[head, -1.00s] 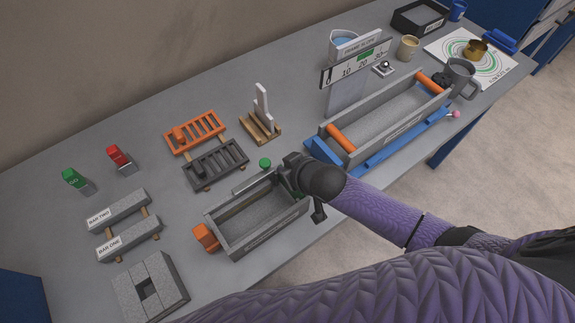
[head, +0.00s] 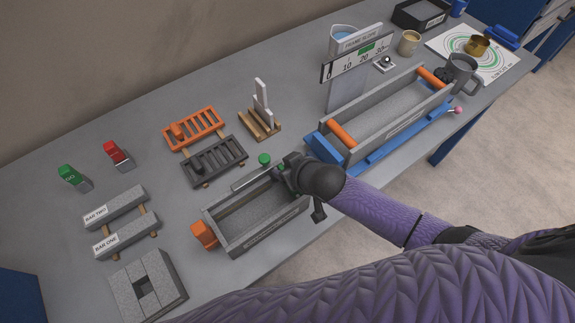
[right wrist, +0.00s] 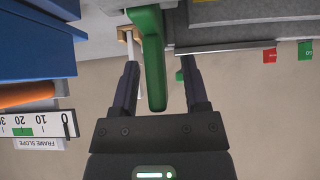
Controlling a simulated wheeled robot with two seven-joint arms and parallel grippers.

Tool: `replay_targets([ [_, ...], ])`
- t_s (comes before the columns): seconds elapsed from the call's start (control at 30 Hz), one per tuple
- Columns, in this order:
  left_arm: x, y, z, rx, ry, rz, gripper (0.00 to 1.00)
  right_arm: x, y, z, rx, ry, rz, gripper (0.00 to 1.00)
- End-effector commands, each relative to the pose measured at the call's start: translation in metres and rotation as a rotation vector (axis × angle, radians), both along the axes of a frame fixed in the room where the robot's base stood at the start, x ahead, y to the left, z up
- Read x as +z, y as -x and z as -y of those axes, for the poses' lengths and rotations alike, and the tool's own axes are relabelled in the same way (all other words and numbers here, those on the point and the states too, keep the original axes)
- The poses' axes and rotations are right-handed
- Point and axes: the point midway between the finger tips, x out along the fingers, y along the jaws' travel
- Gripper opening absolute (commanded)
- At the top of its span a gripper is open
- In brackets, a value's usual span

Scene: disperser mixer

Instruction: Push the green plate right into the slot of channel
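The grey channel (head: 262,240) is an open-topped trough near the table's front edge. Its grey wall also shows at the top right of the right wrist view (right wrist: 235,12). My right gripper (head: 287,172) is at the channel's right end and hides much of that end. In the right wrist view my right gripper (right wrist: 160,65) has its fingers apart, on either side of the upright green plate (right wrist: 153,62). A gap shows on the plate's right side; contact on the left is unclear. The plate is mostly hidden in the head view. The slot is not clearly visible. My left gripper is out of view.
A green knob (head: 264,159) and thin rod lie behind the channel. An orange block (head: 203,234) is at its left end. A larger trough on a blue frame (head: 385,146) stands right. Dark rack (head: 214,160) and wooden stand (head: 259,124) are behind.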

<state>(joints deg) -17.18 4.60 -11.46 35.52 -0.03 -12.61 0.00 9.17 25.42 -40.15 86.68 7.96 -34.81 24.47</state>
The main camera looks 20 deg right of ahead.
Motion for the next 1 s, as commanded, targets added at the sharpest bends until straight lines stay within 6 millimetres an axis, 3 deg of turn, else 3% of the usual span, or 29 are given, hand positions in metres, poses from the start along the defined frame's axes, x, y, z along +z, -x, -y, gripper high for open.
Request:
replay_targets([
  [0.23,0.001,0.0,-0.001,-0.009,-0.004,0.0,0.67,0.001,0.001,0.0,0.0,0.0,0.0,0.58],
  [0.5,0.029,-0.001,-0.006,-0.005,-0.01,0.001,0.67,0.048,0.042,0.016,0.001,0.0,-0.002,0.58],
  [0.7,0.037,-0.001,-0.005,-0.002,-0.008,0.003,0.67,0.068,0.062,0.024,0.001,0.001,0.0,0.58],
  [1.0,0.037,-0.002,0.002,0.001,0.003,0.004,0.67,0.07,0.066,0.025,0.0,0.0,0.0,0.58],
])
